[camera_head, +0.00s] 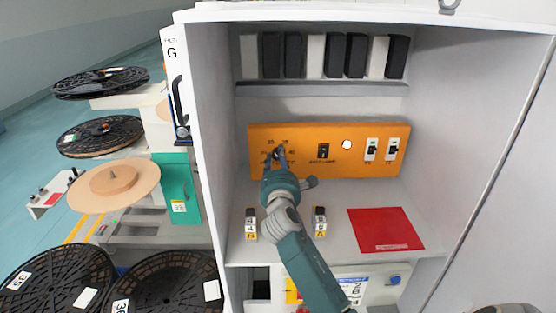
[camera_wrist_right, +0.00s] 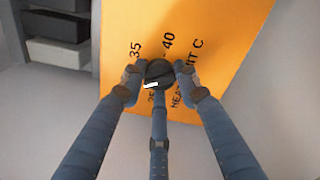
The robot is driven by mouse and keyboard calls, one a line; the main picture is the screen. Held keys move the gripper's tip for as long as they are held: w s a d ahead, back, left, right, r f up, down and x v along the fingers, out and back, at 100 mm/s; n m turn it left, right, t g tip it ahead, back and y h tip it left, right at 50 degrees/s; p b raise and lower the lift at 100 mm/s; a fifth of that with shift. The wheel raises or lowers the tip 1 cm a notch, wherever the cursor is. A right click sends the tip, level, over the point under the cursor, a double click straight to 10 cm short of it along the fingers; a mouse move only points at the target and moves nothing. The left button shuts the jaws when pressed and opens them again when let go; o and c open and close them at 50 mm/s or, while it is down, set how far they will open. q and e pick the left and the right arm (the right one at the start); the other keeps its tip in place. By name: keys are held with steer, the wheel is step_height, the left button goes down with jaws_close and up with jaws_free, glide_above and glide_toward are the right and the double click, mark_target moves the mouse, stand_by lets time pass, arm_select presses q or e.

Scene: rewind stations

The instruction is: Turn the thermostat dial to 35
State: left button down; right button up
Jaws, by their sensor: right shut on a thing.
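The thermostat dial is a round black knob (camera_wrist_right: 158,74) on an orange panel (camera_head: 222,0) in the cabinet; the panel also fills the wrist view (camera_wrist_right: 225,40). Prints "35" and "40" stand above the knob in the wrist view. The knob's white mark sits at its lower left, near a print partly hidden by a finger, and not at "35". My right gripper (camera_wrist_right: 158,78) is shut on the knob, with fingers on both sides and one below. My left gripper is not in view.
The panel also holds a black switch (camera_head: 323,152), a white round light (camera_head: 347,144) and two rocker switches (camera_head: 371,149). A red sheet (camera_head: 385,228) and two small labelled blocks (camera_head: 251,224) lie on the shelf. Cabinet walls close in both sides. Reels (camera_head: 100,137) stand outside left.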

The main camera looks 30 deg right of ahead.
steer(key=shift+a+f, duration=0.1)
steer(key=shift+f, duration=0.15)
steer(key=shift+f+m, duration=0.1)
steer(key=shift+m, duration=0.2)
steer(key=m+b, duration=0.1)
steer(key=m, duration=0.3)
steer(key=shift+f+b, duration=0.15)
steer(key=shift+b, duration=0.15)
steer(key=m+b, duration=0.1)
steer(key=m, duration=0.3)
steer(key=shift+m+b, duration=0.5)
steer(key=shift+m, duration=1.1)
